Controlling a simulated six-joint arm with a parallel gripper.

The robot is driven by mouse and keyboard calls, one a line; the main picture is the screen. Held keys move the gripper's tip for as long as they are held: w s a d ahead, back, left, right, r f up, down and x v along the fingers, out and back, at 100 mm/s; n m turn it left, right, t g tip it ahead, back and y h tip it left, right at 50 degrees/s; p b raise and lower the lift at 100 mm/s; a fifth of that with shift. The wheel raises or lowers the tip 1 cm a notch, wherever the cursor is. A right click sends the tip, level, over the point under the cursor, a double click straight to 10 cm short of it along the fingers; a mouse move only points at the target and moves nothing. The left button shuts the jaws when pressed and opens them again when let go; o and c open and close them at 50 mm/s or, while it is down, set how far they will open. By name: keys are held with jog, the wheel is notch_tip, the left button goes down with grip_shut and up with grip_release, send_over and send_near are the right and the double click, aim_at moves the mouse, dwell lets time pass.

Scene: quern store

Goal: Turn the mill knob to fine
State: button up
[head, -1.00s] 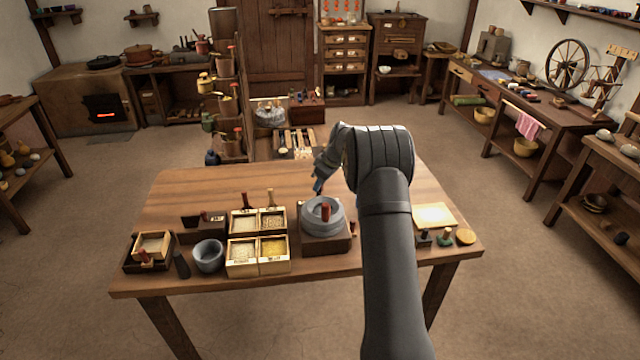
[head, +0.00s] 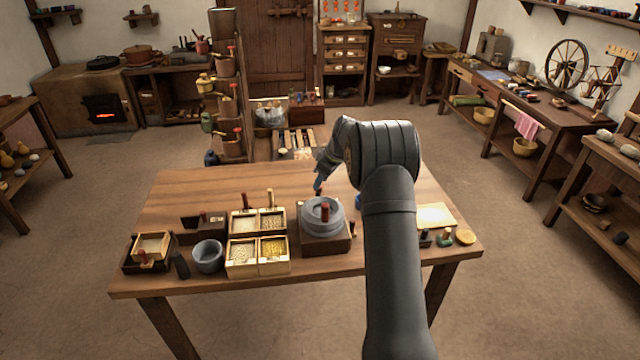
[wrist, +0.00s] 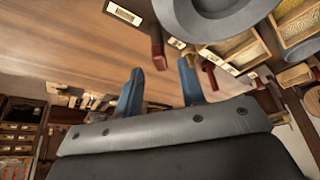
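A small red-brown knob (head: 352,227) shows at the base's right side. In the wrist view the stone (wrist: 215,18) is at the top, and a red-brown piece (wrist: 158,47), probably the knob, lies just beyond my fingers. My gripper (wrist: 160,82) is open, its two blue fingers apart with nothing between them.
Grain boxes (head: 242,268) and a grey bowl (head: 208,257) stand left of the mill. A pale sheet (head: 436,215) and small items lie right of my arm. The table's back left (head: 200,185) is clear.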

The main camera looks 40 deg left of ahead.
aim_at(318, 194)
jog(key=v, duration=1.5)
jog(key=shift+f, duration=0.1)
jog(key=x, duration=1.7)
jog(key=shift+a, duration=0.15)
